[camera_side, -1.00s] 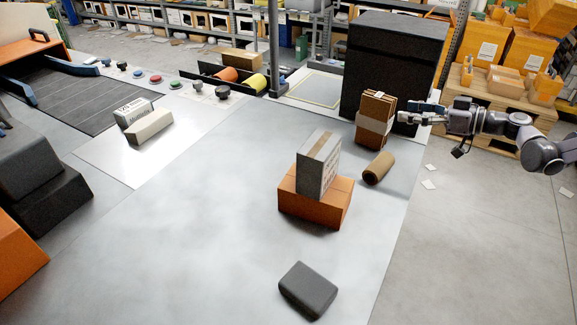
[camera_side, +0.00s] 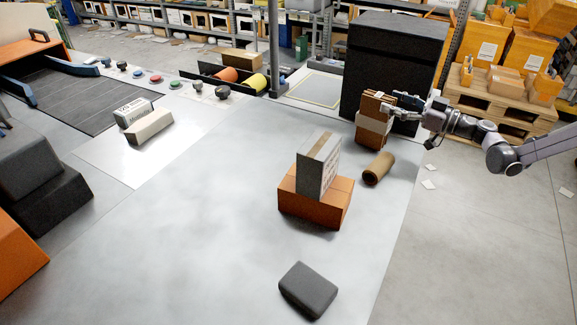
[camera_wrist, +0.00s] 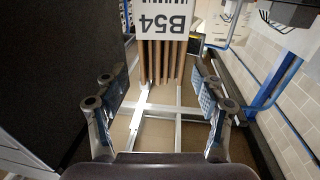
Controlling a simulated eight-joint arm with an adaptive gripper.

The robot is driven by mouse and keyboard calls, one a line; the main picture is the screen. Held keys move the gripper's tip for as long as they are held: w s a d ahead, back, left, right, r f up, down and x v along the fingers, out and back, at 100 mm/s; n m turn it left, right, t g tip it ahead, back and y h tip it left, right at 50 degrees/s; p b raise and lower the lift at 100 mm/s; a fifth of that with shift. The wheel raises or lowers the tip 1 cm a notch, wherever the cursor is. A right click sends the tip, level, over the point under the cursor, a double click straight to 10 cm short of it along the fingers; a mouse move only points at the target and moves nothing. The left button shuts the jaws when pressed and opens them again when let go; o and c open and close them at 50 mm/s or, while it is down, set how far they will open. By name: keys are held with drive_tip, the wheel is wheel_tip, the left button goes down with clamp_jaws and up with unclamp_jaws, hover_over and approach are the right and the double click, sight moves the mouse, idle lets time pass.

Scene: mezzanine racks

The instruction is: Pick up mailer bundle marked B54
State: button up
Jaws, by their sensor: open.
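The mailer bundle marked B54 (camera_side: 374,119) stands upright on the grey table, brown slabs wrapped by a pale band, beside the tall black box. In the wrist view the bundle (camera_wrist: 163,58) shows its white B54 label and several brown edges, lying ahead between the fingers. My gripper (camera_side: 390,104) is open at the bundle's upper right side. In the wrist view my gripper (camera_wrist: 158,92) has its two fingers apart, one to each side of the bundle's line. I cannot tell whether a finger touches it.
The tall black box (camera_side: 392,70) stands close behind the bundle. A brown roll (camera_side: 378,168) lies just in front. A grey box (camera_side: 318,166) sits on an orange box (camera_side: 314,203) further left. A dark grey block (camera_side: 308,289) lies near the front.

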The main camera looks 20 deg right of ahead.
sight(379, 95)
drive_tip(key=x, duration=0.4)
drive_tip(key=shift+w+a+f, duration=0.1)
drive_tip(key=shift+w+a, duration=0.15)
drive_tip(key=shift+a, duration=0.1)
clamp_jaws()
